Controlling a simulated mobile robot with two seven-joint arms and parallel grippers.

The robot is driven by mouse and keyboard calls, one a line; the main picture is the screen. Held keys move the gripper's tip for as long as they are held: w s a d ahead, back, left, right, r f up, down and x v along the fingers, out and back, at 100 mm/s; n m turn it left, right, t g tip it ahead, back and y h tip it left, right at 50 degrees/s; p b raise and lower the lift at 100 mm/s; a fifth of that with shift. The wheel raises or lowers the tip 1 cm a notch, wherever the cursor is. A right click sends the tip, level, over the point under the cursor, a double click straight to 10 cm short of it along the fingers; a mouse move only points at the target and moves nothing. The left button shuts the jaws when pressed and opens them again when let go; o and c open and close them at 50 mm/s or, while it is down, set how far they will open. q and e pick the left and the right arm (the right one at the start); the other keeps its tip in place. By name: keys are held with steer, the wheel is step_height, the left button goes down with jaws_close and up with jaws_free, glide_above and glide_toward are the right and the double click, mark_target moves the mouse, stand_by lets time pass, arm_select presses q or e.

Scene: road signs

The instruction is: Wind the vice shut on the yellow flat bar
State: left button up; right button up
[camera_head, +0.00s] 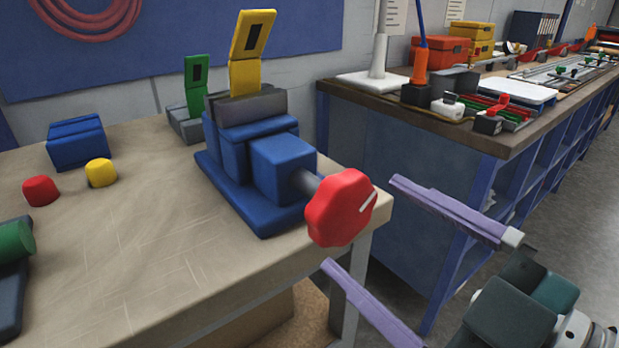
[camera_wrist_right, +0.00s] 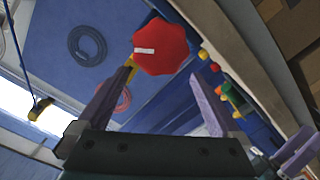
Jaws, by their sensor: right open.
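The blue vice (camera_head: 285,170) sits at the bench's right corner with its red knob (camera_head: 341,208) facing my right gripper. The yellow flat bar (camera_head: 252,38) stands upright at the vice's grey jaws (camera_head: 250,106); any gap beside it is too small to tell. My right gripper (camera_head: 361,222) is open, its purple fingers spread either side of the knob, with no clear contact. The right wrist view shows the knob (camera_wrist_right: 161,47) beyond and between the fingertips. A purple part at that view's lower right looks like my left gripper (camera_wrist_right: 299,148); its opening cannot be read.
A green piece (camera_head: 195,84) stands in a grey holder behind the vice. A blue block (camera_head: 77,143), a red button (camera_head: 40,191) and a yellow button (camera_head: 101,172) are on the bench's left. A second bench (camera_head: 420,128) stands at the right.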

steer(key=x, duration=0.9)
steer(key=shift+w+a+r, duration=0.1)
steer(key=shift+w+a, duration=0.15)
steer(key=shift+w, duration=0.05)
steer(key=c, duration=1)
steer(key=shift+c, duration=0.2)
steer(key=shift+m, duration=0.3)
